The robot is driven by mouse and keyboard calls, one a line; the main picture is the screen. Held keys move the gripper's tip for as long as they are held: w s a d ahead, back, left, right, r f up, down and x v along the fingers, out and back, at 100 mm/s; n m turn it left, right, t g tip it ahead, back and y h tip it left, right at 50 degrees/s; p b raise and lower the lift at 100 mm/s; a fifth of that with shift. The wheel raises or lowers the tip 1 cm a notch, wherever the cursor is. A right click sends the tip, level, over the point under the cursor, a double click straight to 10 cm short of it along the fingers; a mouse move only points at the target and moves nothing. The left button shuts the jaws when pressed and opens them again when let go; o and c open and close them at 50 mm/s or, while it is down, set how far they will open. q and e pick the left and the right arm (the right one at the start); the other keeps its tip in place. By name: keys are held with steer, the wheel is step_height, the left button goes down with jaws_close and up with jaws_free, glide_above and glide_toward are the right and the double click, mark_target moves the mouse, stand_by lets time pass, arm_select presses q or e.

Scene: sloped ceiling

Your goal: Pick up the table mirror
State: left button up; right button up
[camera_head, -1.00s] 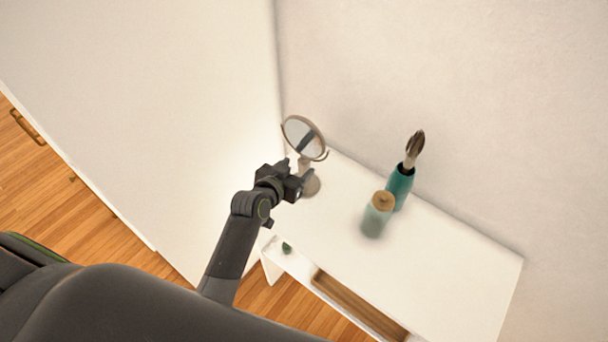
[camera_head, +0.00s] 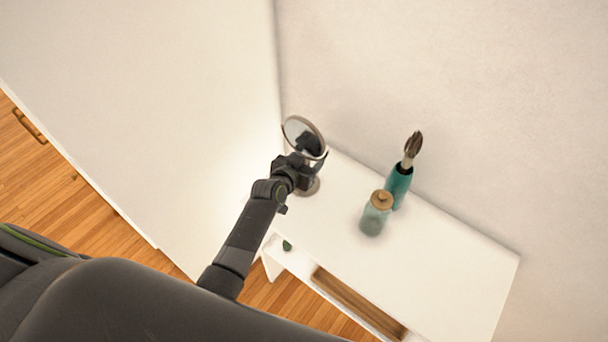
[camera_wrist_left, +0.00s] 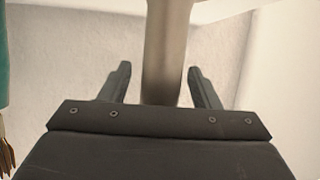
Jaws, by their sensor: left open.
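The table mirror (camera_head: 303,135) stands upright at the far left corner of the white table, with a round tilted glass on a stem and a round base. My left gripper (camera_head: 310,165) is at the mirror's stem, just below the glass, and hides part of the stem. In the left wrist view the beige stem (camera_wrist_left: 167,50) passes between the two open fingers of the left gripper (camera_wrist_left: 160,85), with a gap visible on each side. My right gripper is not in view.
A glass jar with a cork lid (camera_head: 375,214) and a teal vase (camera_head: 397,187) holding a brush-like item stand to the right of the mirror on the white table (camera_head: 440,260). Walls stand close behind and left of the mirror. The table's right part is clear.

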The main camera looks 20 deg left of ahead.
arm_select(q)
jaws_close()
stand_by(0.3)
steer(key=shift+r, duration=0.15)
